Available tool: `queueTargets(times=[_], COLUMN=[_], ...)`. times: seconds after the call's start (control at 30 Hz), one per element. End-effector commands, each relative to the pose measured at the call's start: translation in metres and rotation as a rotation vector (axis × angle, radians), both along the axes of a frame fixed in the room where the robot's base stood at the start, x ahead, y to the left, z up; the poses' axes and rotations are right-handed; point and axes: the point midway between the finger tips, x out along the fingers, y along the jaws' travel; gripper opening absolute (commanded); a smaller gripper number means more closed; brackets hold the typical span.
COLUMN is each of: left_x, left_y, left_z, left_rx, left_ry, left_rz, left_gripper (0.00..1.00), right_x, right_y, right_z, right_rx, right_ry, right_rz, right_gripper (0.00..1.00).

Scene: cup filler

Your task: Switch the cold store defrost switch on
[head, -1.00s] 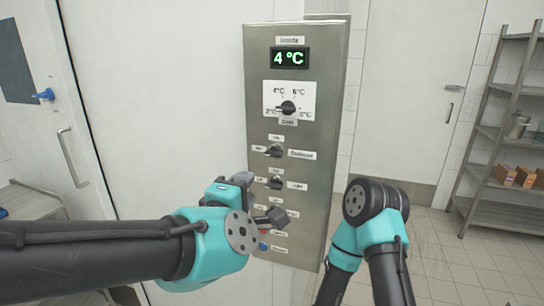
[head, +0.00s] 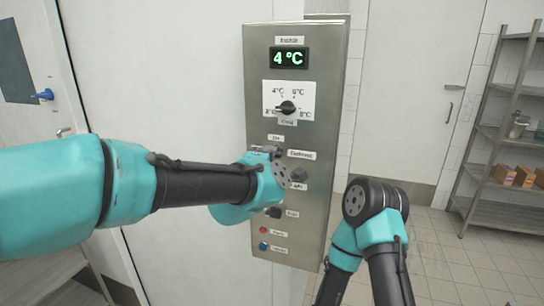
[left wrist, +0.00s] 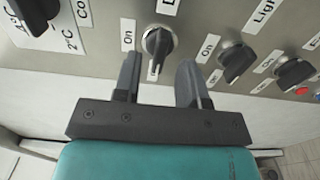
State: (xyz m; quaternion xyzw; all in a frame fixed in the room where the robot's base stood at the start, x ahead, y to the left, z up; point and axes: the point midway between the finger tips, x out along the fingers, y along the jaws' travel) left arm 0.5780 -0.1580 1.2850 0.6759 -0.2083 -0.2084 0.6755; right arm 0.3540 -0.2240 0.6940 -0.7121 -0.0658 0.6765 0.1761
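The defrost switch, a dark rotary knob (left wrist: 157,43), sits on the steel control panel (head: 318,120), beside the "Defrost" label (head: 301,154). In the left wrist view its handle points toward a small label between my fingers, not toward the "On" label (left wrist: 128,34).
The light knob (left wrist: 235,62) is close to one finger, with another knob (left wrist: 293,72) beyond. The cold dial (head: 287,107) and 4 °C display (head: 289,58) are above. A red button (head: 263,230) and blue button (head: 263,246) are below. Shelves (head: 500,130) stand right.

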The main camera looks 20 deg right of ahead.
Motion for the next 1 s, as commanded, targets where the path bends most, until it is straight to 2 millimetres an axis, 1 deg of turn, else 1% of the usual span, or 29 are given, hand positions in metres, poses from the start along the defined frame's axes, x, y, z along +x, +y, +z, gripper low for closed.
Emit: queueTargets(times=[0.03,0.1,0.2,0.33,0.57,0.9,0.97,1.0], left_x=[0.007,0.014,0.02,0.023,0.023,0.023,0.023,0.023], left_y=[-0.004,-0.009,-0.013,-0.016,-0.016,-0.016,-0.016,-0.016], left_z=[-0.001,0.0,0.0,0.0,0.0,0.0,0.0,0.0], left_rx=[0.0,-0.001,0.0,0.0,0.0,0.0,0.0,0.0], left_ry=[0.0,-0.001,0.0,0.0,0.0,0.0,0.0,0.0], left_rz=[0.001,0.002,0.001,0.0,0.0,0.0,0.0,0.0], left_gripper=[0.38,0.38,0.38,0.38,0.38,0.07,0.01,0.0], right_x=[0.0,0.0,0.0,0.0,0.0,0.0,0.0,0.0], right_y=[0.0,0.0,0.0,0.0,0.0,0.0,0.0,0.0], right_z=[0.0,0.0,0.0,0.0,0.0,0.0,0.0,0.0], right_rx=[0.0,0.0,0.0,0.0,0.0,0.0,0.0,0.0], right_ry=[0.0,0.0,0.0,0.0,0.0,0.0,0.0,0.0], right_rz=[0.0,0.0,0.0,0.0,0.0,0.0,0.0,0.0], right_gripper=[0.43,0.43,0.43,0.43,0.43,0.43,0.43,0.43])
